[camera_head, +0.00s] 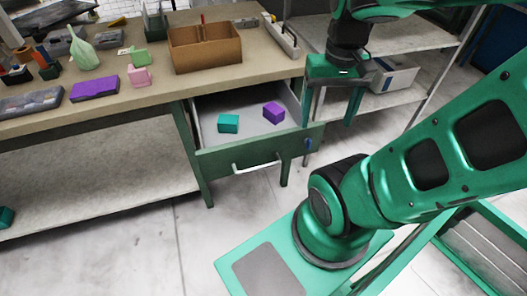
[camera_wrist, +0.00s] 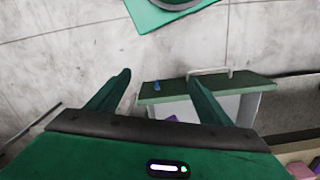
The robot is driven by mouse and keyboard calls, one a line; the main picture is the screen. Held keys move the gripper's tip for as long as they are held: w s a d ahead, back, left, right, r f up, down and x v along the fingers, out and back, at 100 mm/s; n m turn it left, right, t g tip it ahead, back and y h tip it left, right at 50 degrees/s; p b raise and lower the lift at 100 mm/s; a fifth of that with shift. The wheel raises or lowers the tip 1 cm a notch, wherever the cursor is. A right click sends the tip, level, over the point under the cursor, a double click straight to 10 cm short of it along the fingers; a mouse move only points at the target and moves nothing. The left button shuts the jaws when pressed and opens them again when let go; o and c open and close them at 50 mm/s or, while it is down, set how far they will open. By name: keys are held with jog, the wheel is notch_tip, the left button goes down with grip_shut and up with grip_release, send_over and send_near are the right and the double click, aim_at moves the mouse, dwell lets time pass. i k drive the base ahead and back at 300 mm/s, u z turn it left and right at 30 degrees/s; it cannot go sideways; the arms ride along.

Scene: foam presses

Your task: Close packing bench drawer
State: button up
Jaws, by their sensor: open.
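The packing bench drawer (camera_head: 217,160) is pulled out below the bench top, with a green front and a pale inside. Its light bar handle (camera_head: 257,166) is on the front. A teal block (camera_head: 228,123) and a purple block (camera_head: 273,112) lie in the drawer. My gripper (camera_head: 328,121) is open and empty, fingers pointing down, at the drawer's right end. In the wrist view the drawer front (camera_wrist: 175,98) and handle (camera_wrist: 210,73) show beyond the fingers (camera_wrist: 160,80). The right finger overlaps the drawer in that picture; contact cannot be told.
The bench top (camera_head: 130,97) holds a brown cardboard box (camera_head: 205,50), a purple case (camera_head: 94,88), a pink block (camera_head: 139,76) and small items. A metal shelf (camera_head: 400,97) with a grey-white box (camera_head: 392,75) stands right of the drawer.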

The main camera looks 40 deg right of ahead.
aim_at(259, 144)
jog(key=u, duration=1.45)
jog(key=k, duration=0.95)
jog(key=z, duration=1.35)
jog(key=i, duration=0.5)
jog(key=u, duration=0.05)
